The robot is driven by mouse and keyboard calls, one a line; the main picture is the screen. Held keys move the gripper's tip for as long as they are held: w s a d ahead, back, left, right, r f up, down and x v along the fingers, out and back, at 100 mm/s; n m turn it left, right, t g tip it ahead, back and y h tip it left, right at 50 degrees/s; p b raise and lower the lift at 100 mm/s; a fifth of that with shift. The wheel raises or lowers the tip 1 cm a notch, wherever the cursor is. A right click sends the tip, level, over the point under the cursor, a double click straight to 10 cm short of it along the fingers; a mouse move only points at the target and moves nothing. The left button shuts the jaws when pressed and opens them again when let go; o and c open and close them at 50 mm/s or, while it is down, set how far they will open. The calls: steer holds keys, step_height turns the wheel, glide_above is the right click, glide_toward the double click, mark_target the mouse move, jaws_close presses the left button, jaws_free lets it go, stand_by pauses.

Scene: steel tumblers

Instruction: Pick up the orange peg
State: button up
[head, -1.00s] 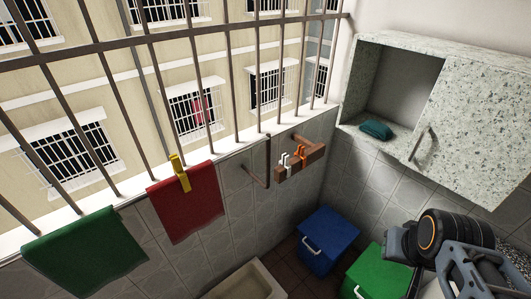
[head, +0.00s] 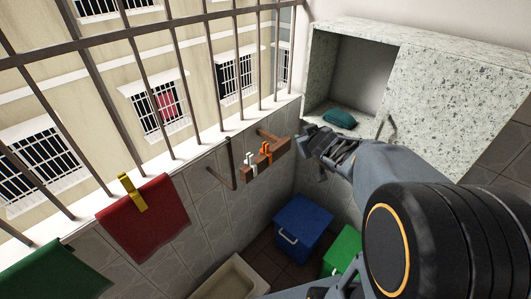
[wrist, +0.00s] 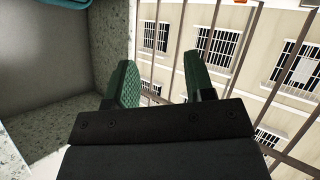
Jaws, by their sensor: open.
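The orange peg (head: 266,150) is clipped on a brown wooden bar (head: 278,147) on the tiled wall, next to a white peg (head: 250,161). A small orange bit, perhaps the same peg, shows at the top edge of the wrist view (wrist: 240,2). My gripper (head: 306,133) is to the right of the orange peg in the head view, apart from it. In the wrist view my gripper (wrist: 160,78) has its two green-padded fingers spread, with nothing between them.
A speckled cabinet (head: 455,95) with an open compartment holding a teal cloth (head: 340,118) is close to my gripper. Window bars (head: 175,85) run above the wall. A red towel with a yellow peg (head: 133,193) hangs left. Blue (head: 303,222) and green bins stand below.

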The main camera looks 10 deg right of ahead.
mark_target(267, 144)
steer(key=w+a+f+n+y, duration=0.1)
steer(key=w+a+f+y, duration=0.1)
steer(key=y, duration=0.1)
steer(key=w+a+f+n+g+y, duration=0.1)
steer(key=w+a+f+n+y, duration=0.1)
steer(key=f+y, duration=0.1)
steer(key=w+a+f+n+y+p, duration=0.1)
steer(key=w+a+f+y, duration=0.1)
steer(key=a, duration=0.1)
steer(key=shift+w+f+y, duration=0.3)
steer(key=shift+y, duration=0.1)
steer(key=shift+p+x, duration=0.55)
steer(key=shift+x, duration=2.55)
steer(key=shift+s+a+r, duration=0.1)
jaws_close()
